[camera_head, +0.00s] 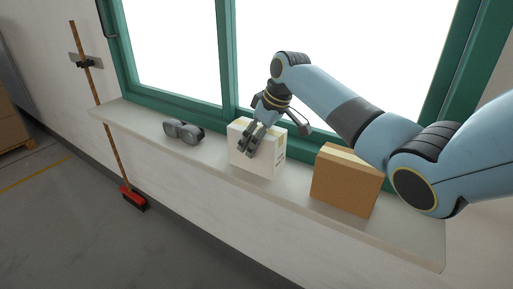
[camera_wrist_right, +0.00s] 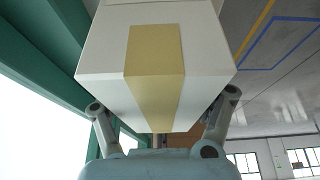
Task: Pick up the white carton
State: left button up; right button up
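The white carton (camera_head: 262,164) stands on the window sill near the middle of the head view, with a yellowish tape strip across its top. My right gripper (camera_head: 273,139) is at the carton's top, with one finger over the front face and the other spread to the right. In the right wrist view the carton (camera_wrist_right: 104,42) fills the upper middle, tape running toward the palm. The right gripper's fingers (camera_wrist_right: 165,101) are spread apart near its two sides. I cannot tell whether they touch it. My left gripper is out of view.
A brown box (camera_head: 343,187) stands on the sill (camera_head: 217,166) right of the carton, under my right arm. Grey goggles or a similar item (camera_head: 183,132) lie to the left. The green window frame (camera_head: 228,60) rises close behind. A red broom (camera_head: 131,196) leans at the left.

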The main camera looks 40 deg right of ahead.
jog(key=shift+c, duration=0.8)
jog(key=shift+r, duration=0.1)
